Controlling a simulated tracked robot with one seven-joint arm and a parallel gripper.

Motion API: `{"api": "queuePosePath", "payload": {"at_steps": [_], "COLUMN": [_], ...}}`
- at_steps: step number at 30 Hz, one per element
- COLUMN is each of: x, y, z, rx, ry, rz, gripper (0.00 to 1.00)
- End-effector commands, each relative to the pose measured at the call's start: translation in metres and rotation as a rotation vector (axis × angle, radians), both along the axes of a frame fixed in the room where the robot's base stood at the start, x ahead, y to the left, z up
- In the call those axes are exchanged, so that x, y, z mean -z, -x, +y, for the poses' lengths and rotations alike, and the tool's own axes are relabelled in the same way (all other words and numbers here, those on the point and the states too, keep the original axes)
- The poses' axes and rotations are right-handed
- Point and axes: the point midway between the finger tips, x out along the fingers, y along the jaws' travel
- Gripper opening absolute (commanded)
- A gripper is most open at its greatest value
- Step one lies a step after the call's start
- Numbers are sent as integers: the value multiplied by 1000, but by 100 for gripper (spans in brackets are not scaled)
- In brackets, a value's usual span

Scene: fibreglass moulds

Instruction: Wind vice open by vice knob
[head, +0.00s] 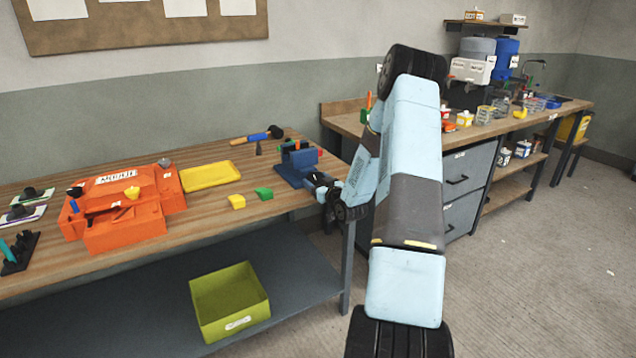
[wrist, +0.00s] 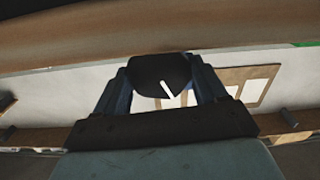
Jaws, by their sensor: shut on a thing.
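The blue vice (head: 293,168) stands at the right end of the wooden bench in the head view. My gripper (head: 318,183) reaches it from the right, at the vice's near right side, and covers the knob there. In the wrist view the vice knob (wrist: 158,72) is dark and rounded, with a white mark pointing to the lower right. My gripper's two blue fingers (wrist: 160,84) stand on either side of the knob and are shut on it. The vice jaws are small in the head view, and I cannot tell how wide their gap is.
On the bench (head: 270,207) are a green wedge (head: 264,193), a yellow block (head: 237,202), a yellow tray (head: 210,175) and an orange toolbox (head: 120,205). A blue-handled tool (head: 258,136) lies behind. A green bin (head: 230,300) sits on the lower shelf.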

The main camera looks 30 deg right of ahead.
Motion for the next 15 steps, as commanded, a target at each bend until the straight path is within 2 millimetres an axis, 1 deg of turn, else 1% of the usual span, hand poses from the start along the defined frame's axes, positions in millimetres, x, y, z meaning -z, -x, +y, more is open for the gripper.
{"api": "queuePosePath", "payload": {"at_steps": [6, 15], "x": [0, 1], "y": [0, 0], "z": [0, 1], "rx": [0, 0], "ry": [170, 351], "rz": [-5, -10], "gripper": [41, 41]}}
